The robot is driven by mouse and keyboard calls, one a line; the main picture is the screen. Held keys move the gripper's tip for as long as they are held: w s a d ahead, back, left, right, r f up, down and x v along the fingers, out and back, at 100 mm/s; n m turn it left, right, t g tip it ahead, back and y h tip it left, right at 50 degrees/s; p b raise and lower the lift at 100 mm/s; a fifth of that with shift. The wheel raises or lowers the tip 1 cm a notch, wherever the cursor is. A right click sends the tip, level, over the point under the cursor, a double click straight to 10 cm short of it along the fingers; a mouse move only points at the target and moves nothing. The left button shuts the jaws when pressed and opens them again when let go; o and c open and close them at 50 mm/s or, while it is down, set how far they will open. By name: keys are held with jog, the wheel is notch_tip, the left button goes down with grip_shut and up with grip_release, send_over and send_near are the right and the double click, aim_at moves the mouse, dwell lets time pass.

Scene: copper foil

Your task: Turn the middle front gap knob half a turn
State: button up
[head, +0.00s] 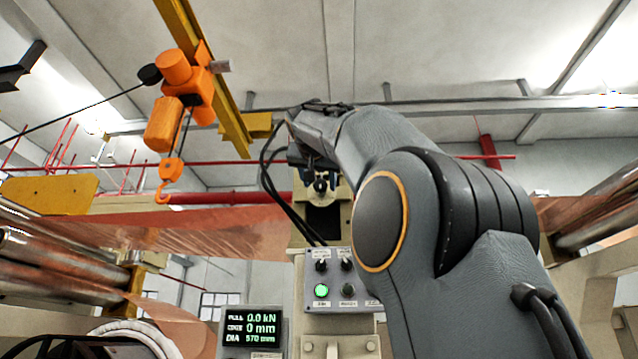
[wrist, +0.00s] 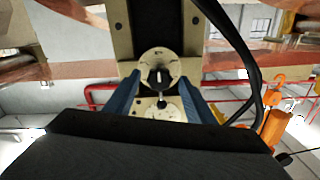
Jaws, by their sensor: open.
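A black knob (wrist: 158,76) with a white pointer line sits on a round pale dial plate on the beige machine column in the wrist view. The pointer runs up and down in that picture. My gripper (wrist: 161,84) is open, with one blue-grey finger on each side of the dial; I cannot tell whether the fingers reach around the knob, and I see no contact. In the head view the knob (head: 321,185) shows small and dark on the column, just below the end of my arm, and the fingers are hard to make out.
A grey control panel (head: 335,280) with switches and a lit green button is lower on the column, beside a display (head: 252,330) reading 0.0 kN, 0 mm and 570 mm. An orange hoist (head: 180,110) hangs at left. Copper foil (head: 220,232) runs behind. Black cables hang near my gripper.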

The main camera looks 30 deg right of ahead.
jog(key=b+v, duration=0.1)
jog(key=v, duration=0.6)
jog(key=shift+b, duration=0.3)
jog(key=shift+s+a, duration=0.1)
